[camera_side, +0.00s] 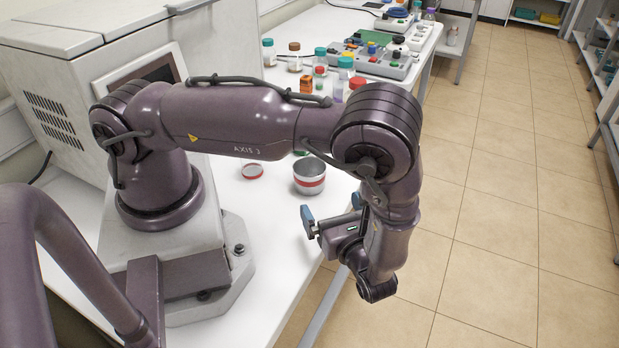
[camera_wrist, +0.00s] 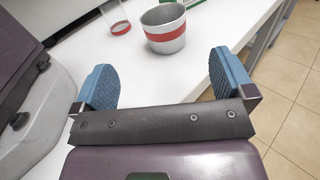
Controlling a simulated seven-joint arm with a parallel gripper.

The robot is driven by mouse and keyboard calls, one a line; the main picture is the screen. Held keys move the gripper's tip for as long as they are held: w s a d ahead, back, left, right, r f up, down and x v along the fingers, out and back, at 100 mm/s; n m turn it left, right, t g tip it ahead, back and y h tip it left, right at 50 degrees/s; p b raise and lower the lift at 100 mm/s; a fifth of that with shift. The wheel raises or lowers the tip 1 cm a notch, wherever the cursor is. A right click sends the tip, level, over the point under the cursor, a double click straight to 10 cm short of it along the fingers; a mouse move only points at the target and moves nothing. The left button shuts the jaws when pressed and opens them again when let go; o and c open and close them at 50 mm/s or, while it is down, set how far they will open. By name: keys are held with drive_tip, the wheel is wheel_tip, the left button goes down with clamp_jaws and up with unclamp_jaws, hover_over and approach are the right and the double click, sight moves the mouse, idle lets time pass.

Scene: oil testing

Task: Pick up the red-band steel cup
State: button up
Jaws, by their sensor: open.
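The red-band steel cup (camera_side: 309,176) stands upright on the white bench, a grey metal cup with a red band around it.
Several bottles and jars (camera_side: 294,57) and a grey instrument (camera_side: 385,62) stand farther back. A large grey cabinet (camera_side: 50,90) is at the left. The floor (camera_side: 510,200) at the right is clear.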

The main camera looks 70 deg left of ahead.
sight(315, 180)
drive_tip(key=shift+a+f+m+t, duration=0.15)
drive_tip(key=shift+f+m+t, duration=0.15)
drive_tip(key=shift+f, duration=0.1)
drive_tip(key=shift+a, duration=0.3)
drive_tip(key=a, duration=1.2)
drive_tip(key=shift+a+f, duration=0.15)
drive_tip(key=shift+f, duration=0.05)
drive_tip(key=c, duration=1)
